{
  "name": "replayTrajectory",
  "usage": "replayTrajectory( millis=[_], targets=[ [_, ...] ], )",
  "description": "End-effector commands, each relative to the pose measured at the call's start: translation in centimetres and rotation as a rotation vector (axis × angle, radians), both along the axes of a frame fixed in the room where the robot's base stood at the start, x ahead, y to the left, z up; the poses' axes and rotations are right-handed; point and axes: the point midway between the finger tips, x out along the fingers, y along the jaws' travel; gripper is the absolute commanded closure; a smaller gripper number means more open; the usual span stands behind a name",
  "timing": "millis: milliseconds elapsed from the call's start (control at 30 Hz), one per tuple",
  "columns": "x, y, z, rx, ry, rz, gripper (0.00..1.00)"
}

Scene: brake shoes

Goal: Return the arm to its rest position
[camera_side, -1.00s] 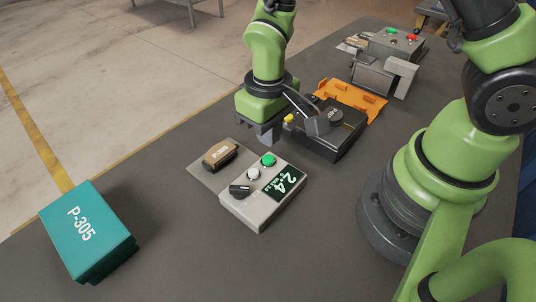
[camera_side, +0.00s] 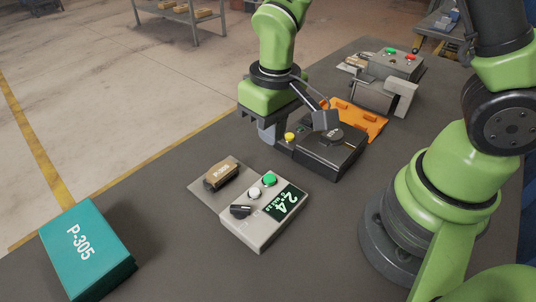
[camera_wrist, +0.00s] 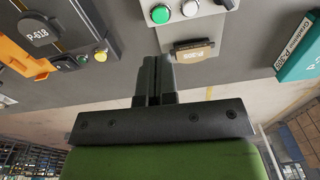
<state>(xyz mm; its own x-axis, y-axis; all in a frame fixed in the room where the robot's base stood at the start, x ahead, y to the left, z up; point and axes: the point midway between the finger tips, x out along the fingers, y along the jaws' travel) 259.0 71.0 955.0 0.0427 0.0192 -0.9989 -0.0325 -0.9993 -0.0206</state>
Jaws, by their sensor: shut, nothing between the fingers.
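My gripper (camera_side: 268,133) is shut and empty, raised above the table at the near end of the black P-618 unit (camera_side: 330,152). Its closed fingers (camera_wrist: 154,75) point to the top of the wrist view. The brown brake shoe block (camera_side: 221,173) lies on the grey plate of the display station (camera_side: 262,215), apart from my gripper. The block also shows just right of the fingertips in the wrist view (camera_wrist: 193,50).
A teal P-305 box (camera_side: 85,250) stands at the front left. An orange tray (camera_side: 360,120) lies behind the black unit. A grey machine with red and green buttons (camera_side: 390,75) stands at the back. The table between the box and station is clear.

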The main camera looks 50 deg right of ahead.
Motion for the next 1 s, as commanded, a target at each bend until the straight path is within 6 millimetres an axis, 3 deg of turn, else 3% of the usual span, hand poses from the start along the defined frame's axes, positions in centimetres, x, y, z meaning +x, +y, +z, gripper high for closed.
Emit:
replayTrajectory(
  millis=[200,500,733,1000],
  targets=[
    [-1.3,-1.8,7.9,0.074,-0.162,-0.112,1.0],
    [-6.9,-3.9,15.7,0.187,-0.391,-0.246,1.0],
    [-10.6,-4.3,17.9,0.248,-0.516,-0.299,1.0],
    [-11.6,-4.3,18.2,0.263,-0.549,-0.31,1.0]
  ],
)
